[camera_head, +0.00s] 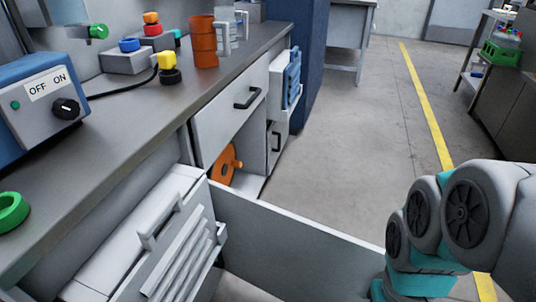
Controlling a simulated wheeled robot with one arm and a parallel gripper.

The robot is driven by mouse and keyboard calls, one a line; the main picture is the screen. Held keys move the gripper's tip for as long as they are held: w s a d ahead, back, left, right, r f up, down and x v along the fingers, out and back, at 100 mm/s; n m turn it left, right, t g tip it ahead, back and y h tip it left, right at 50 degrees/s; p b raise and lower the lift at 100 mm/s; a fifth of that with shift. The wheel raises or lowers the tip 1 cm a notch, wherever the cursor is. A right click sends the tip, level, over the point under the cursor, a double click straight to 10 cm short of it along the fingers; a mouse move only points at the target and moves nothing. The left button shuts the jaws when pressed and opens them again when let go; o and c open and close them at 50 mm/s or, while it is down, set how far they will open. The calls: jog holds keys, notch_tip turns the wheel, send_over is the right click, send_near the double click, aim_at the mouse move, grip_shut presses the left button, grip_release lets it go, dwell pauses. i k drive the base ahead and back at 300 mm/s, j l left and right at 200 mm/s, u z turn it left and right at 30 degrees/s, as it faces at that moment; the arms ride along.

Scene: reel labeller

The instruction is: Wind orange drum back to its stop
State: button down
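An orange drum-like wheel (223,165) with a small knob on its right side sits inside an open compartment under the bench. The cabinet wall hides its left part. An orange ribbed cylinder (204,45) stands upright on the bench top, so I cannot be sure which orange thing is the drum. My arm's grey and teal links fill the lower right. My gripper is out of the picture, and nothing is seen touching either orange thing.
An open door panel (290,243) stands out from the cabinet, between my arm and the compartment. A white drawer (232,112) sits above the compartment. A blue switch box (42,105) and a button box (130,60) are on the bench.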

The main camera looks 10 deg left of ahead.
aim_at(222, 171)
jog(key=l+u, duration=0.1)
jog(key=l, duration=0.35)
jog(key=k+l+u, duration=0.1)
jog(key=l, duration=0.35)
jog(key=k+l+u, duration=0.1)
jog(key=l, duration=0.3)
jog(key=k+l, duration=0.15)
jog(key=l, duration=0.3)
jog(key=i+l+u, duration=0.25)
jog(key=l, duration=0.35)
jog(key=i+l+u, duration=0.1)
jog(key=i+l, duration=0.15)
jog(key=i+l+u, duration=0.1)
jog(key=l, duration=0.3)
jog(key=i+u, duration=0.25)
jog(key=i, duration=0.95)
